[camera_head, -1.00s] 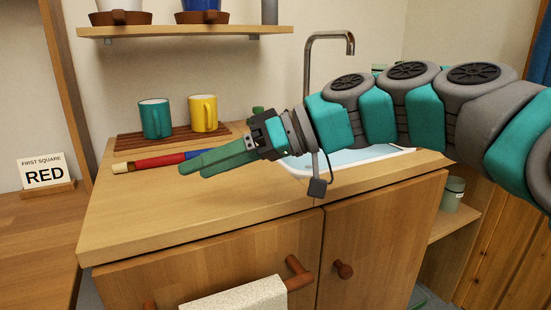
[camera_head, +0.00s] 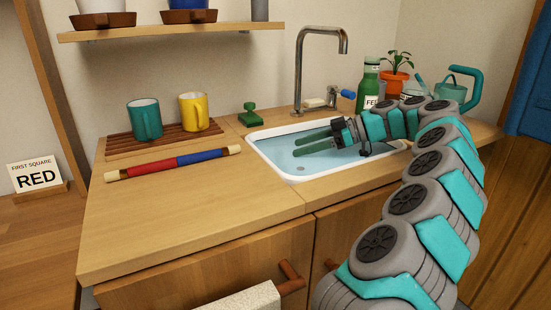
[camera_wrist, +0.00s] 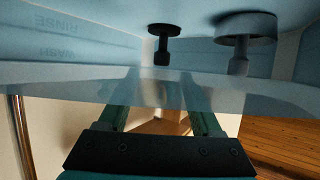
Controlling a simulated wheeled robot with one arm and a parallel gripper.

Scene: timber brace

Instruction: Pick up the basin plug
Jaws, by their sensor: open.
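In the wrist view two dark pieces show in the pale blue basin, each a round disc with a short stem: a smaller one (camera_wrist: 162,42) near the middle and a wider one (camera_wrist: 245,28) to its right. They look like plugs; I cannot tell which is the basin plug. My gripper (camera_head: 298,147) is open and empty, its green fingers pointing left over the white-rimmed basin (camera_head: 262,158). In the wrist view its fingers (camera_wrist: 160,78) are apart, with the smaller piece between and beyond them. A small round grey spot (camera_head: 300,168) shows on the basin floor.
A chrome tap (camera_head: 299,75) rises behind the basin. A green bottle (camera_head: 369,85) and a potted plant (camera_head: 395,82) stand behind my arm. A green knobbed item (camera_head: 250,117), red-blue rod (camera_head: 172,163) and mugs (camera_head: 146,120) lie left. The front-left counter is clear.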

